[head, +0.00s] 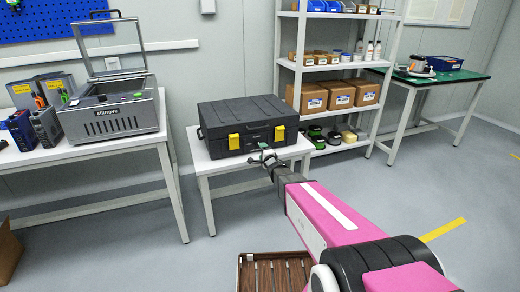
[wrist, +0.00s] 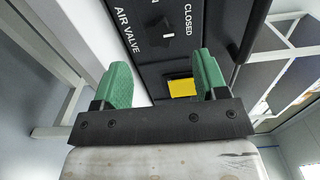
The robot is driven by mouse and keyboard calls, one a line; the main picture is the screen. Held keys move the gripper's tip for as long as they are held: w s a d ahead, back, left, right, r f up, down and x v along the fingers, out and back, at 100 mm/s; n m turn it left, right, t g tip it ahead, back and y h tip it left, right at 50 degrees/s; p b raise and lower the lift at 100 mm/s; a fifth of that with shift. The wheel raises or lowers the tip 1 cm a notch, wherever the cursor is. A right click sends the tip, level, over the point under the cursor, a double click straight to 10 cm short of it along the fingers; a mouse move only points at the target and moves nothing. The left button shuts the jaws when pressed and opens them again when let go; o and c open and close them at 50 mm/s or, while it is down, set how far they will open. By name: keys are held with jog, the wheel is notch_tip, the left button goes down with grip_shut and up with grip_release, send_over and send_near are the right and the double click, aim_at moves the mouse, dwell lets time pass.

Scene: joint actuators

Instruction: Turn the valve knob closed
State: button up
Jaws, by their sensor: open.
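A black case (head: 245,112) with yellow latches stands on a small white table (head: 205,168) in the head view. In the wrist view, the case's dark face (wrist: 150,72) carries the white words AIR VALVE and CLOSED. A dark knob (wrist: 159,28) appears between these words; its exact shape and turn are hard to tell. My gripper (head: 264,157) is at the case's front, near its right yellow latch. In the wrist view my gripper (wrist: 162,75) has its green fingers wide apart, with nothing held between them. The knob lies beyond the fingertips, apart from them.
A yellow latch (wrist: 182,87) shows between the fingers. A table with a grey machine (head: 110,107) stands left, and a shelf with cardboard boxes (head: 312,97) stands right of the case. A wooden crate (head: 240,275) is on the floor. Floor in front is mostly clear.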

jog(key=v, duration=0.3)
jog(key=shift+s+d, duration=0.15)
jog(key=shift+s, duration=0.2)
jog(key=s+d+f+n+g+h, duration=0.4)
jog(key=s+d+n+g+h, duration=0.15)
jog(key=s+d+g, duration=0.35)
jog(key=s+d+n+g, duration=0.2)
jog(key=s+n+g, duration=0.6)
jog(key=s, duration=1.2)
jog(key=shift+s+d+n, duration=0.15)
jog(key=shift+d+n, duration=0.15)
jog(key=shift+n, duration=0.25)
jog(key=shift+f, duration=0.1)
